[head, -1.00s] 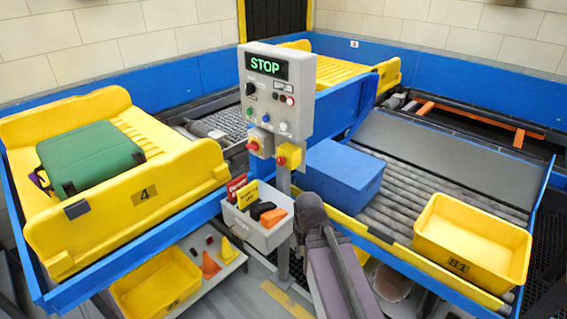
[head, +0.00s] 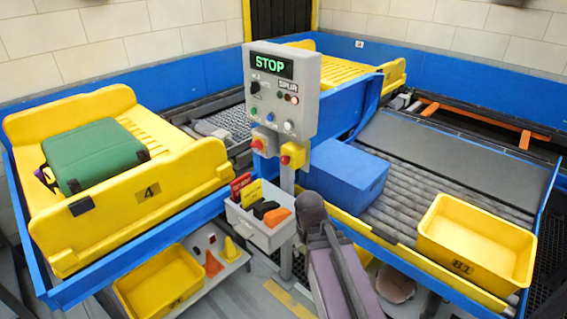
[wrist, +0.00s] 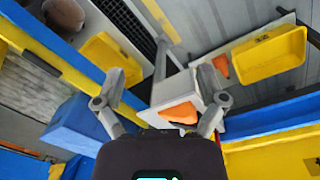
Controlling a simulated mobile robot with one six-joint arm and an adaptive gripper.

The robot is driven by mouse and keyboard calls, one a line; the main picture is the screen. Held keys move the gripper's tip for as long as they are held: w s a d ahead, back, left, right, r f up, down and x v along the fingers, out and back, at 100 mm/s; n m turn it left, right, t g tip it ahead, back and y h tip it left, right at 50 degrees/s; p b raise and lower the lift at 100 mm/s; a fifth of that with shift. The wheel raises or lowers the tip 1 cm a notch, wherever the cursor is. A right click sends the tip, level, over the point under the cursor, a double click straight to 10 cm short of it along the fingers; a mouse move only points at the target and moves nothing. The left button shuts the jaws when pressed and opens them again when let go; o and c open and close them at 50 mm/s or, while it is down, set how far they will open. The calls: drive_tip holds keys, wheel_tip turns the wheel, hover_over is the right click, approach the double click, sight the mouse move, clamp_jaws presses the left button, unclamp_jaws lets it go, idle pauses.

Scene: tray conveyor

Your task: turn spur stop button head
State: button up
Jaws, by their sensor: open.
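The grey control panel (head: 281,95) stands on a post and its green display reads STOP. Two red mushroom heads sit on boxes below it. The left red head (head: 258,143) is over the left box, and the right red head (head: 285,159) is on a yellow box. A SPUR label (head: 288,86) is on the right of the panel; I cannot read which head it belongs to. My gripper (wrist: 161,78) is open and empty in the wrist view, its fingers wide apart. No red head is clearly visible in the wrist view. The head view does not show the fingers clearly.
A grey bin (head: 262,231) with tags and an orange item hangs on the post. A blue crate (head: 345,176) and a yellow tub (head: 476,245) lie on the right rollers. A green suitcase (head: 95,156) lies in the yellow tray (head: 150,194) at left.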

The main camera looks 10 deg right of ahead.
drive_tip(key=w+d+f+n+t+h+b, duration=0.1)
drive_tip(key=w+f+n+h+b, duration=0.15)
drive_tip(key=w+n+h, duration=0.5)
drive_tip(key=n+t+h+b, duration=0.6)
drive_tip(key=n+t+b, duration=0.3)
drive_tip(key=n, duration=0.8)
approach(283, 161)
drive_tip(key=s+a, duration=0.1)
drive_tip(key=s+a+p, duration=0.1)
drive_tip(key=shift+a+f+t, duration=0.3)
drive_tip(key=shift+f+t, duration=0.05)
drive_tip(key=shift+t, duration=0.05)
drive_tip(key=x, duration=1.3)
drive_tip(key=shift+w+d, duration=0.15)
drive_tip(key=shift+d, duration=0.15)
